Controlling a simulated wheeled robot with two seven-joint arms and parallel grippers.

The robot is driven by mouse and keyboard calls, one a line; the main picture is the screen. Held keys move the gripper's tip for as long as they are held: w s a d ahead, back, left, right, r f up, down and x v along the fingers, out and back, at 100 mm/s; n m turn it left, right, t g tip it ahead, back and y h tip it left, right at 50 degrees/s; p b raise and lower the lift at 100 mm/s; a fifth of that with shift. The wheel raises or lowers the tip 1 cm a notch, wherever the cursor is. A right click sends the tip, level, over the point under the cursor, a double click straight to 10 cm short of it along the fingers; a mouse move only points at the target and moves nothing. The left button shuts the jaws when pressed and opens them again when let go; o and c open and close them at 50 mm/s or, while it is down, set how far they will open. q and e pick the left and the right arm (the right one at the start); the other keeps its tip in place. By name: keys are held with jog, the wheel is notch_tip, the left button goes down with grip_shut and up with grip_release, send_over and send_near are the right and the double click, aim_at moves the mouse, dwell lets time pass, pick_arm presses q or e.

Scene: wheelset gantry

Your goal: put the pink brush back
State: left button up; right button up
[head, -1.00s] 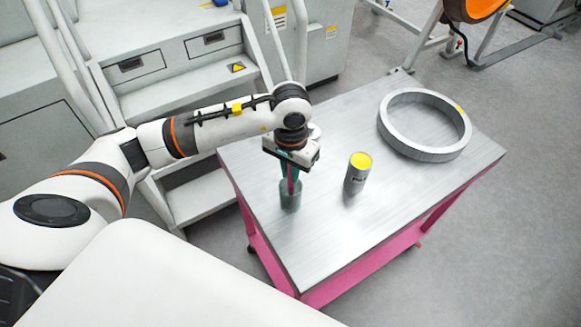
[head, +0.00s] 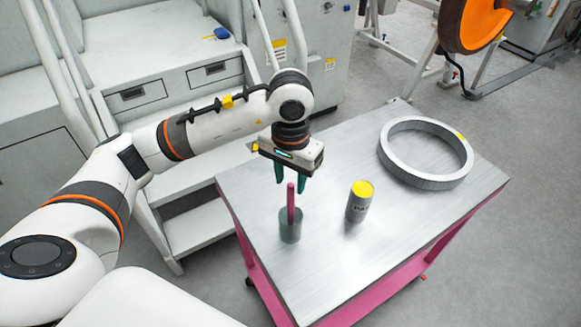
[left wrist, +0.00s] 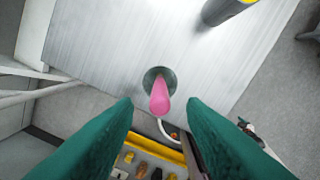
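The pink brush (head: 291,203) stands upright in a grey-green cup (head: 290,228) on the metal table, with its handle sticking out of the top. In the left wrist view the pink handle (left wrist: 159,98) points up at the camera from the dark round cup (left wrist: 153,75). My left gripper (head: 290,182) is above the cup, with its green fingers apart and nothing between them. In the left wrist view the two fingers (left wrist: 160,108) are wide apart, with the brush handle just beyond them. The brush's lower end is hidden in the cup. My right gripper is not in view.
A grey can with a yellow top (head: 360,204) stands right of the cup. A large grey ring (head: 384,150) lies at the table's far right. The table (head: 340,262) has a pink frame and clear room in front. Grey steps (head: 200,222) stand left of it.

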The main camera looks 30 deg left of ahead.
pick_arm(q)
jog(key=shift+r, duration=2.5)
